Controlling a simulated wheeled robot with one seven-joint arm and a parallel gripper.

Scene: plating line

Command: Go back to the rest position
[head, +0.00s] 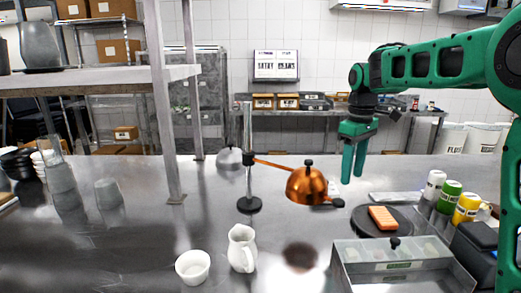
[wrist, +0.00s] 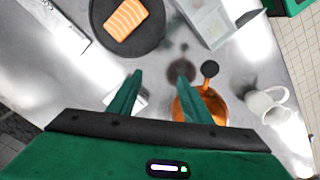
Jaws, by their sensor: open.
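My gripper (head: 354,160) is green and hangs fingers down above the back right part of the steel table (head: 130,245). In the wrist view my gripper (wrist: 166,98) has its two fingers apart, with nothing between them. A copper dome (head: 306,186) with a black knob hangs on an arm from an upright stand (head: 248,170), left of my gripper. The dome also shows in the wrist view (wrist: 197,106), beside and below the right finger. An orange salmon piece (head: 382,218) with pale stripes lies on a round dark plate (head: 363,230) at the right.
A white pitcher (head: 242,248) and white bowl (head: 193,267) stand at the front. A lidded clear container (head: 350,270) is at the front right. Several bottles (head: 450,196) line the right side. A shelf post (head: 167,110) rises at the left. The middle left table is mostly bare.

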